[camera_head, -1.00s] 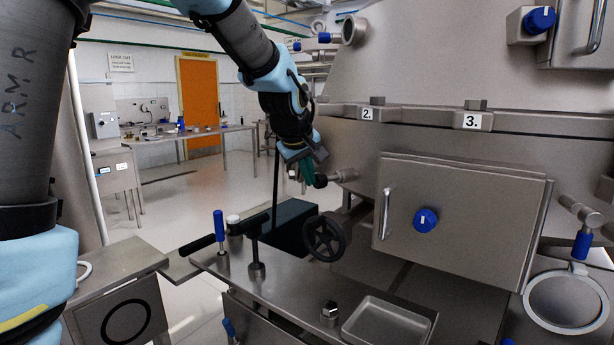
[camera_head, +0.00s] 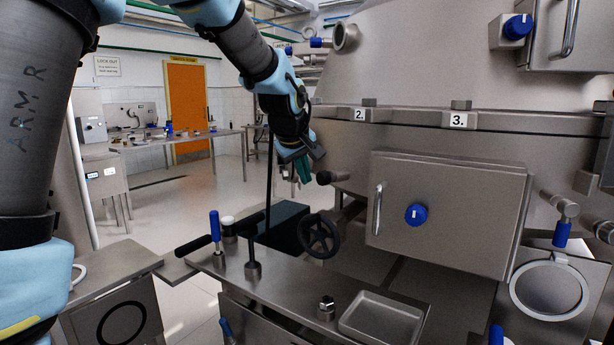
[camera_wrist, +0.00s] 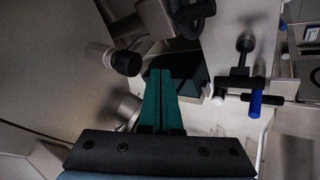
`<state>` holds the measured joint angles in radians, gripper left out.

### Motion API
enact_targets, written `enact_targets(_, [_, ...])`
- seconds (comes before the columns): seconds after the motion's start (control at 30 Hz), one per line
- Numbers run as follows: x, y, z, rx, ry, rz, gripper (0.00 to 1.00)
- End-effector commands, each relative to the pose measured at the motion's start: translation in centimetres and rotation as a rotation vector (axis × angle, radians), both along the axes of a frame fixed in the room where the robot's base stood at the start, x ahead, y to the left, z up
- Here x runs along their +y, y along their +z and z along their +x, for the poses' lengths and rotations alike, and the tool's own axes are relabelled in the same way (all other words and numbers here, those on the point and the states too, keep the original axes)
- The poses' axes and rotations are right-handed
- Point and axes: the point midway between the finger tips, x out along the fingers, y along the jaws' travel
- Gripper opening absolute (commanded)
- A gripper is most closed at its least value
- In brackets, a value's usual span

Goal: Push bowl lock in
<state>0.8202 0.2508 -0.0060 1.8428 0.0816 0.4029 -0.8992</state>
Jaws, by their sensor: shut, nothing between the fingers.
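The bowl lock appears to be the black-ended knob (camera_head: 325,178) on the machine's side wall, left of the square door. It sits close to the wall with little shaft showing. It also shows in the wrist view (camera_wrist: 126,62), upper left of the fingers. My gripper (camera_head: 303,174) has green fingers, held shut and empty, just left of the knob with a small gap. In the wrist view the shut fingers (camera_wrist: 160,78) point ahead, to the right of the knob. A second metal fitting (camera_wrist: 126,109) is partly hidden beside the fingers.
A black handwheel (camera_head: 319,235) stands below the knob. A steel bench (camera_head: 285,290) carries a blue-handled tool (camera_head: 215,230), a black T-handle (camera_head: 253,255) and a shallow tray (camera_head: 382,322). The square door (camera_head: 450,212) is closed. Open floor lies to the left.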

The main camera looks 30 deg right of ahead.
Motion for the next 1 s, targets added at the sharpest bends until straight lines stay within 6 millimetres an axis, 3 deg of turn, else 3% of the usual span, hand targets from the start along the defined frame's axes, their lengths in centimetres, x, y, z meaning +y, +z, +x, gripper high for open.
enact_targets(0.27, [1.3, 1.8, -0.9, 0.0, 0.001, -0.001, 0.0])
enact_targets(0.7, [4.1, 7.0, -3.6, 0.002, 0.002, 0.002, 0.0])
enact_targets(1.0, [4.7, 7.7, -4.0, 0.004, 0.003, 0.008, 0.0])
